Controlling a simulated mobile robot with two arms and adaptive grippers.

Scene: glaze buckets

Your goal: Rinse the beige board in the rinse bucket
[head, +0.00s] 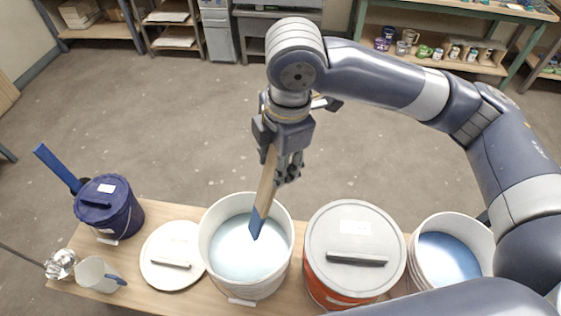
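A flat beige board (267,180) with a blue lower end hangs from my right gripper (285,168). The gripper appears shut on its upper part. The board tilts slightly, with its blue end (257,221) over or inside the mouth of an open white bucket (214,259) of pale bluish liquid. I cannot tell whether the tip touches the liquid. Another open white bucket (484,240), with bluer liquid, stands at the right, partly behind my arm. The bucket labels are unreadable, so I cannot tell which is the rinse bucket. My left gripper is out of view.
On the wooden bench (133,253) are a white lid (171,247), a lidded orange bucket (354,242), a dark blue lidded bucket (109,207) with a blue paddle (57,167) beside it, and a white jug (98,275). Open floor lies beyond; shelves line the back.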

